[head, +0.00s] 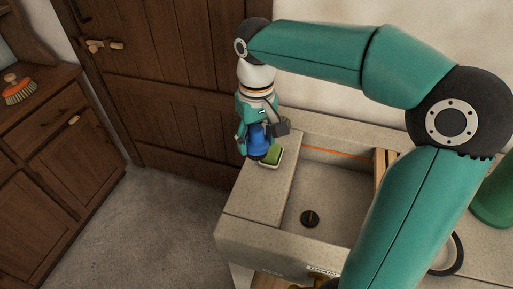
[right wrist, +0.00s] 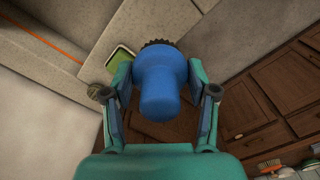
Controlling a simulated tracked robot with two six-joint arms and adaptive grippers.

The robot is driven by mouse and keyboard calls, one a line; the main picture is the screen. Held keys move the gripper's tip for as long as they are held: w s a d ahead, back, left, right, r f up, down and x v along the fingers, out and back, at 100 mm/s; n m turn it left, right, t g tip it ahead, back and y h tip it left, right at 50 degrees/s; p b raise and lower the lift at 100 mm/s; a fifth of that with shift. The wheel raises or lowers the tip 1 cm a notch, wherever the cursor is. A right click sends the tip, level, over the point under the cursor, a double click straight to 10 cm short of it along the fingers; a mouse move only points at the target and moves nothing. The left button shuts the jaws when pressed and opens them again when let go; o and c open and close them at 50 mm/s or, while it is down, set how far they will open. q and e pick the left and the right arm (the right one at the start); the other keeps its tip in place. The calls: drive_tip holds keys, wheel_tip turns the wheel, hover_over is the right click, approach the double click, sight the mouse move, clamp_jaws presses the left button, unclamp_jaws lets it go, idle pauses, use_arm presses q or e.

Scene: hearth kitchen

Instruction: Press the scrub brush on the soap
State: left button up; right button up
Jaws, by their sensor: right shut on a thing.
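My right gripper (head: 258,136) is shut on a blue scrub brush (head: 258,145), which it holds upright over the left part of the stone sink's ledge. In the right wrist view the brush (right wrist: 158,82) sits between the two fingers, with dark bristles at its far end. The green soap (head: 273,155) lies in a pale dish (head: 268,165) just right of the brush. The soap also shows in the right wrist view (right wrist: 121,58), beside the brush and partly hidden by a finger. I cannot tell whether the bristles touch the ledge or dish. My left gripper is not in view.
The stone sink basin (head: 325,205) with a dark drain (head: 309,218) opens right of the ledge. An orange-bristled brush (head: 18,93) lies on the wooden cabinet at the left. A wooden door (head: 165,90) stands behind. The ledge's front part (head: 250,200) is bare.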

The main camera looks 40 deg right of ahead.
drive_tip(key=o, duration=0.4)
drive_tip(key=shift+c, duration=1.3)
drive_tip(key=shift+w+m, duration=0.25)
drive_tip(key=shift+m, duration=0.05)
drive_tip(key=w+d+f+m+p, duration=0.4)
drive_tip(key=w+d+m, duration=0.3)
drive_tip(key=w+d, duration=0.2)
drive_tip(key=shift+m, duration=0.7)
drive_tip(key=shift+s+d+f+b, duration=0.35)
drive_tip(key=shift+d+f+b, duration=0.4)
drive_tip(key=shift+f, duration=1.2)
drive_tip(key=shift+s+d+f+b, duration=0.4)
drive_tip(key=shift+d+f, duration=0.6)
drive_tip(key=shift+f, duration=0.9)
drive_tip(key=shift+s+d+f+b, duration=0.3)
drive_tip(key=shift+d+f+b, duration=0.45)
drive_tip(key=shift+f, duration=1.2)
